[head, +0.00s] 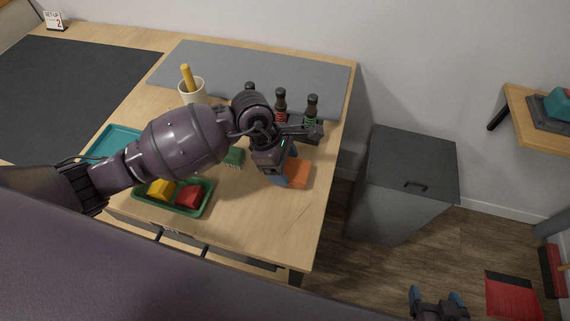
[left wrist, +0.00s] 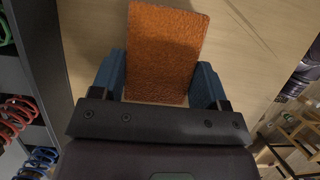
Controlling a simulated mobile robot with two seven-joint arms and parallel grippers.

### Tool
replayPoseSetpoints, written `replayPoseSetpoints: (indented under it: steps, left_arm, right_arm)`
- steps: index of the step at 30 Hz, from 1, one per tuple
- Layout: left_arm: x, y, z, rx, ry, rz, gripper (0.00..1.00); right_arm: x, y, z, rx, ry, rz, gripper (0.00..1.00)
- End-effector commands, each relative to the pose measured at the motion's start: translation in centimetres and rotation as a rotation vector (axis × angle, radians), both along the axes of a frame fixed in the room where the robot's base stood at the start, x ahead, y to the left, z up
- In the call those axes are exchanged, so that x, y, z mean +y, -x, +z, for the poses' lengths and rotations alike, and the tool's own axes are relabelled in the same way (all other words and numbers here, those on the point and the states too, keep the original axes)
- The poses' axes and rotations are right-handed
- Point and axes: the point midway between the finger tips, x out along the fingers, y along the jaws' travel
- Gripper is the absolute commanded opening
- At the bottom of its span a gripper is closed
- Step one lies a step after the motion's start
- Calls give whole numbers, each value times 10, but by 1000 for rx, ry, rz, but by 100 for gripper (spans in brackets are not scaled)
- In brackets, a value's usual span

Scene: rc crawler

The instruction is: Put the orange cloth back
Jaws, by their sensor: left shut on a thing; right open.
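The orange cloth (head: 301,174) is a flat, textured rectangle at the right side of the wooden table, near its right edge. My left gripper (head: 287,172) is over that part of the table and shut on the cloth's near end. In the left wrist view the cloth (left wrist: 165,52) stretches out from between the two blue fingers (left wrist: 160,85). I cannot tell whether the cloth touches the tabletop. My right gripper (head: 437,300) is open and empty at the bottom right, away from the table.
A green tray (head: 173,207) holds yellow and red pieces. A teal tray (head: 113,143), a cup (head: 193,90) and a rack with coil-spring shocks (head: 311,122) are nearby. A grey mat (head: 215,65) lies behind. A grey cabinet (head: 405,180) stands right of the table. The table's front right is clear.

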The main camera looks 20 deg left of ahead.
Motion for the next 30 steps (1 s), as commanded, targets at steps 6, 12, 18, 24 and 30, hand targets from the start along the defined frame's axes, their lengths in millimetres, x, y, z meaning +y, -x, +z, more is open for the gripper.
replayPoseSetpoints:
  steps: [6, 12, 18, 24, 30]
  left_arm:
    - [0, 0, -7, -3, 2, -1, 46]
    - [0, 0, -9, -2, 1, -1, 46]
    - [0, 0, -10, -1, 1, -1, 90]
    - [0, 0, -10, -1, 1, -1, 94]
    - [1, 0, -4, -4, 1, -1, 94]
  right_arm:
    - [-2, 0, 2, -3, 7, 7, 78]
    - [-3, -1, 3, -6, 11, 12, 78]
    - [-2, -2, 3, -9, 10, 12, 78]
    - [-1, -3, 3, -9, 5, 7, 78]
    - [1, -3, 4, -10, -1, 2, 78]
